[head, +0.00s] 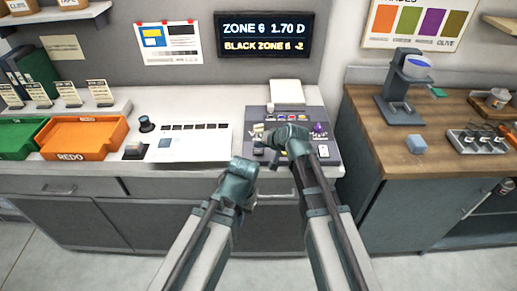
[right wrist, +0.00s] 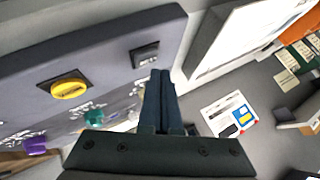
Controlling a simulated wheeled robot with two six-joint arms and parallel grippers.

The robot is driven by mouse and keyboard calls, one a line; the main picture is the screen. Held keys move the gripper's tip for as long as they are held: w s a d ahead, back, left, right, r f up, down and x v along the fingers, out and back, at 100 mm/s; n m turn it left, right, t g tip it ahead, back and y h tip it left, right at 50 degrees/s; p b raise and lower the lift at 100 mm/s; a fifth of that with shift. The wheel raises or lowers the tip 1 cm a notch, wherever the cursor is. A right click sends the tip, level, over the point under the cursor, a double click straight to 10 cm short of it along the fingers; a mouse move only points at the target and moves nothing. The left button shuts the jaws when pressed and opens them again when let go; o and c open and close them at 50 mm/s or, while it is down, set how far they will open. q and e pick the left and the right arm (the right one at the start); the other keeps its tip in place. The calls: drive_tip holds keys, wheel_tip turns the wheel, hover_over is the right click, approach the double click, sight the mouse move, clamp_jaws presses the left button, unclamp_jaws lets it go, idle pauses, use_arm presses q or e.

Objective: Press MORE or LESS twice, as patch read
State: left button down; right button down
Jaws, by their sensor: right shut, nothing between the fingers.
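The ink control panel (head: 333,158) stands on the counter, with small coloured keys along its back and a purple knob (head: 319,129) at its right. In the right wrist view the panel (right wrist: 85,48) shows a yellow knob (right wrist: 70,88), a green knob (right wrist: 94,116) and a dark square button (right wrist: 145,54). I cannot read MORE or LESS on any key. My right gripper (head: 283,137) is over the panel; its fingers (right wrist: 160,85) are shut and empty, close to the panel. My left gripper (head: 242,170) is in front of the counter's edge; its fingers are unclear. The display (head: 263,35) reads "ZONE 6 1.70 D" and "BLACK ZONE 6 -.2".
Left of the panel lies a white sheet (head: 195,143) with a row of dark patches. A dark knob (head: 147,124) and an orange REDO tray (head: 84,138) are further left. A wooden counter (head: 400,143) with a microscope-like stand (head: 408,80) is at right.

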sight(260, 153)
drive_tip(key=shift+r, duration=0.1)
wheel_tip(260, 153, up, 5)
drive_tip(key=p, duration=0.5)
idle(0.4)
idle(0.5)
drive_tip(key=s+d+f+n+g+h, duration=0.2)
drive_tip(key=s, duration=0.6)
drive_tip(key=s+d+f+n+g+h, duration=0.1)
drive_tip(key=s+f+g+h, duration=0.1)
drive_tip(key=s, duration=0.7)
drive_tip(key=s+d+f+n+g+h, duration=0.2)
drive_tip(key=s+g, duration=0.1)
drive_tip(key=s, duration=0.5)
drive_tip(key=shift+s+d+f+n+g+h, duration=0.3)
drive_tip(key=shift+f+g+h, duration=0.05)
drive_tip(key=shift+g+h, duration=0.05)
